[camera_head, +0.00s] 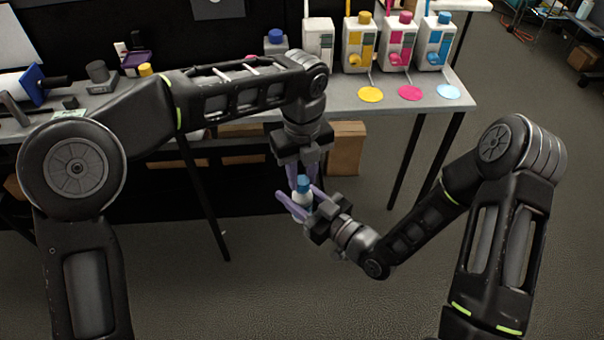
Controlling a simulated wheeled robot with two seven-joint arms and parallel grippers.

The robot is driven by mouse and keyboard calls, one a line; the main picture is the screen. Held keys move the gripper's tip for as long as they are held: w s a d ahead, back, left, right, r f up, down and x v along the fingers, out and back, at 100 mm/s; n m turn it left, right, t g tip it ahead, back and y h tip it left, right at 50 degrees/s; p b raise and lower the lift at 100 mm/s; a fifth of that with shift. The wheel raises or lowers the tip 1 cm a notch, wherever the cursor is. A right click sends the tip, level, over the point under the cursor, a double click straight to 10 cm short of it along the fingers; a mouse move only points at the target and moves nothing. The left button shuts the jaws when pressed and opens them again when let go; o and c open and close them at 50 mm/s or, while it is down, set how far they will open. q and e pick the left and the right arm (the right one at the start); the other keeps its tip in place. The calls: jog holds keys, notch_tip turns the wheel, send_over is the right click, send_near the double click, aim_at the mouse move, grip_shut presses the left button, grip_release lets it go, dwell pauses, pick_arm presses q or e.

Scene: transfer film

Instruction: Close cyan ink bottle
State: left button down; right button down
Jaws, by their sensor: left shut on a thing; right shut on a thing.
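A small white bottle (302,202) with a cyan-blue cap (304,183) is held in the air in front of the table. My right gripper (297,204) comes in from the lower right and is shut on the bottle's body, its purple fingers on both sides. My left gripper (302,172) points down from above and is shut on the cap. The cap is at the bottle's mouth. Whether it is seated or slightly above is too small to tell. The fingers partly hide the bottle.
A grey table (340,95) runs behind. On it stand several large white ink containers with yellow, magenta and cyan parts, including a cyan one (434,42). Yellow, magenta and cyan discs lie near its front edge. A cardboard box (346,148) is below. The floor in front is clear.

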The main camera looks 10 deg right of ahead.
pick_arm(q)
jog(key=m, duration=0.5)
jog(key=shift+m, duration=0.4)
jog(key=m, duration=0.5)
jog(key=shift+m, duration=0.4)
jog(key=c, duration=1.1)
grip_release()
jog(key=shift+r, duration=2.25)
